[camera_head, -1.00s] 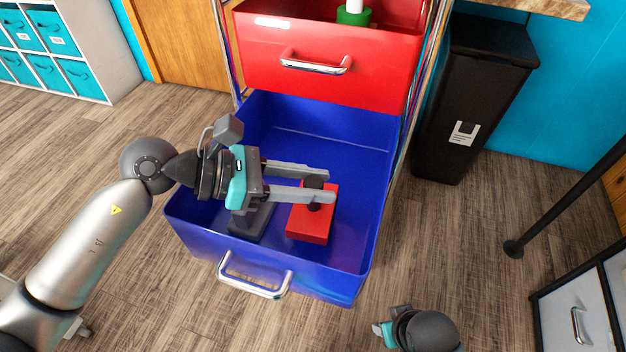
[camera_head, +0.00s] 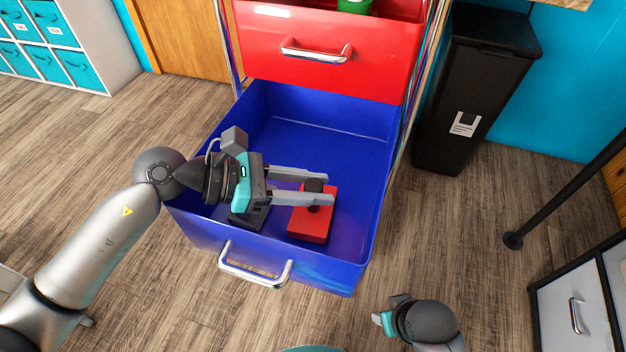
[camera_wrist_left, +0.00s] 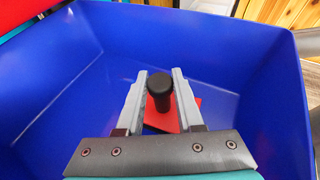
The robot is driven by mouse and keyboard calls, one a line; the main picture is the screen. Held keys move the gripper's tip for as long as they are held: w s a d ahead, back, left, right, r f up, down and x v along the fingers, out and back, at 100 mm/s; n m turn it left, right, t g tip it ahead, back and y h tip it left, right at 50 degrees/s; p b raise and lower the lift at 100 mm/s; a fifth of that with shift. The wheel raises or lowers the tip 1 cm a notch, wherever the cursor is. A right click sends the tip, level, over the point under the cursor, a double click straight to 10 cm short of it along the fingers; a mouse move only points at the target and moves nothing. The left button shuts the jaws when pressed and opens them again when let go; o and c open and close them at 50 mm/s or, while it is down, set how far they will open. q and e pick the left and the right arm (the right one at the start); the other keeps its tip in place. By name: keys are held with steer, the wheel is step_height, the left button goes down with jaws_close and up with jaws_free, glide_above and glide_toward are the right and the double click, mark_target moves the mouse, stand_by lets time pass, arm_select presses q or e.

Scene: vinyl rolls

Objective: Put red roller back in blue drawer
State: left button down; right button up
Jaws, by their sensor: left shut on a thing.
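The red roller (camera_head: 311,226) has a flat red block and a black upright handle. It is inside the open blue drawer (camera_head: 205,235), toward its front right. My left gripper (camera_head: 320,189) reaches into the drawer from the left, shut on the roller's black handle, which also shows between the fingers in the left wrist view (camera_wrist_left: 160,88). I cannot tell whether the red block touches the drawer floor. My right gripper (camera_head: 381,321) is at the bottom of the head view; its fingers are mostly hidden.
A dark object (camera_head: 250,214) lies in the drawer beneath my left gripper. A red drawer (camera_head: 390,55) is above, with a green object (camera_head: 355,6) inside. A black bin (camera_head: 470,90) stands to the right. The drawer's back and right side have free room.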

arm_select(q)
steer(key=shift+f, duration=0.1)
stand_by(0.6)
jaws_free()
steer(key=shift+f, duration=0.1)
stand_by(0.5)
steer(key=shift+a, duration=0.1)
steer(key=shift+s+a, duration=0.2)
steer(key=shift+a, duration=0.75)
steer(key=shift+d+f, duration=0.1)
steer(key=shift+d, duration=0.05)
steer(key=shift+w+d, duration=0.2)
steer(key=shift+d, duration=0.55)
